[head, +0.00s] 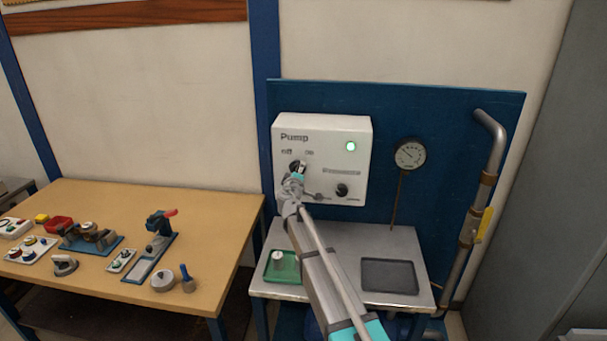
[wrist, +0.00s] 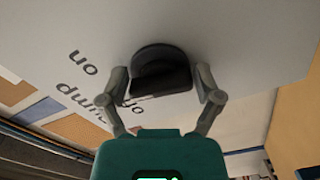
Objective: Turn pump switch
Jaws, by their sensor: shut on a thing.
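The white pump box (head: 320,185) is mounted on the blue panel, with "Pump", "off" and "on" lettering on its face. A green lamp (head: 350,146) on it is lit. The black pump switch (wrist: 160,72) shows in the wrist view between the two fingers. My gripper (wrist: 160,88) is shut on the switch, a finger at each side. The switch's exact angle is hard to tell.
A second black knob (head: 342,190) sits lower right on the box. A gauge (head: 410,154) and a pipe (head: 482,210) stand to the right. Below are a green tray (head: 268,275) and a dark tray (head: 390,290). A wooden table (head: 210,210) with several parts is left.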

